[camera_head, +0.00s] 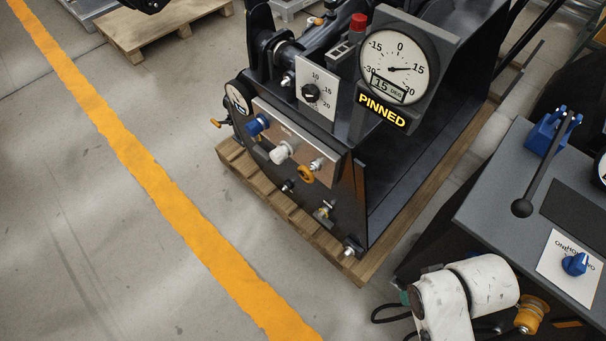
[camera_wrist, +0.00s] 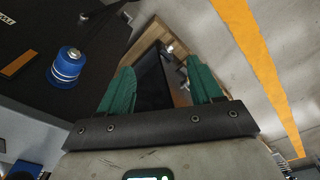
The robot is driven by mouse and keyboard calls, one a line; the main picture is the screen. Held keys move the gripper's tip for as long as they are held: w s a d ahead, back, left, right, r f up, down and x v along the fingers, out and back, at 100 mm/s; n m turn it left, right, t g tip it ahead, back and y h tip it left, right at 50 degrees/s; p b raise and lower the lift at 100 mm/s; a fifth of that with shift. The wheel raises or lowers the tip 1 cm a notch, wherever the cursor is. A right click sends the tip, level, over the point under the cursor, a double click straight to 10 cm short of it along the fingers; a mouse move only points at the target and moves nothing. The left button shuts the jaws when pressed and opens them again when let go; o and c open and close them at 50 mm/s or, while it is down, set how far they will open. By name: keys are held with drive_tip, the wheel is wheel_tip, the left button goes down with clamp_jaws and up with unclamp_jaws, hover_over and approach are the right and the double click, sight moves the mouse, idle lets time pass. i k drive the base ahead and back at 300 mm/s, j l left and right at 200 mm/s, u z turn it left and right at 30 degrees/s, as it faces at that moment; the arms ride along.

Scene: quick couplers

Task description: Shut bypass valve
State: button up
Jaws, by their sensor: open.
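No part is labelled as the bypass valve, so I cannot tell which it is. The machine's front panel (camera_head: 300,140) carries a blue coupler (camera_head: 257,124), a white coupler (camera_head: 282,152) and a yellow ring-like fitting (camera_head: 306,173). A small brass fitting (camera_head: 325,209) sits lower on the dark front plate. My gripper (camera_wrist: 163,88) is open and empty, its two green fingers apart in the wrist view. In the head view my white arm is at the lower right, and the fingers are mostly hidden. The gripper is apart from the machine.
A grey console (camera_head: 490,195) stands at right with a black lever (camera_head: 545,165) and blue knob (camera_head: 575,263). A yellow coupler (camera_head: 530,315) is on its side; a blue coupler (camera_wrist: 66,67) is left of my fingers. The machine rests on a wooden pallet (camera_head: 285,212). Floor at left is clear.

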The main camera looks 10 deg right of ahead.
sight(306, 173)
drive_tip(key=i+j+u, duration=0.2)
drive_tip(key=u, duration=0.3)
drive_tip(key=i+j+u, duration=0.2)
drive_tip(key=u, duration=0.25)
